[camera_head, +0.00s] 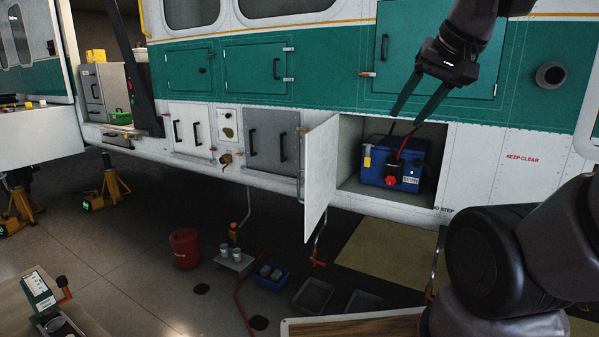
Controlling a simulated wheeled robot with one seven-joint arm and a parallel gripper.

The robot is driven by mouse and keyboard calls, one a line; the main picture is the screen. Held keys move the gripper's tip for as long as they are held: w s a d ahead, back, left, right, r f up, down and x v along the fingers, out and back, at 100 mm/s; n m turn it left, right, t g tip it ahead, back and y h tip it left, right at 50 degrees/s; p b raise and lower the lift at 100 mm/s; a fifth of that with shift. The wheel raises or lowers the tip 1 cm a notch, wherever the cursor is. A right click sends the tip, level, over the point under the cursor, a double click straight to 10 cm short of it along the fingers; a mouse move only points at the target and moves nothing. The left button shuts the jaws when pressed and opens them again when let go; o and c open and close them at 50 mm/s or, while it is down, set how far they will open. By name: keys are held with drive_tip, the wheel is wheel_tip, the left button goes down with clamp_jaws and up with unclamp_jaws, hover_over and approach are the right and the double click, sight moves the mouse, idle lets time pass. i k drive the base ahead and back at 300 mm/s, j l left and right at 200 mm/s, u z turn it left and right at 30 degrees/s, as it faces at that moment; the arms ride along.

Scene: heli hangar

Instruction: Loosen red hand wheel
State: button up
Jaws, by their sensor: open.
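The red hand wheel (389,181) is a small red knob on the front of a blue box (376,170) inside an open white compartment (349,150) low in the helicopter's side. A black fitting and a red cable rise just above the wheel. My gripper (405,122) is open and points down and left. In the picture its fingertips are above the wheel, in front of the compartment's upper edge. They are apart from the wheel, and no object shows between them. The exact depth gap cannot be told.
The compartment's white door (320,178) hangs open at its left. A red bucket (185,248), a blue tray (271,276) and grey trays (313,296) are on the floor below. A yellow jack stand (108,187) stands at left.

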sight(391, 180)
drive_tip(key=i+j+z, duration=0.3)
drive_tip(key=i+j, duration=0.35)
drive_tip(key=i+j+z, duration=0.3)
drive_tip(key=i+j, duration=0.3)
drive_tip(key=j, duration=0.2)
drive_tip(key=k+l, duration=0.4)
drive_tip(key=i+j, duration=0.4)
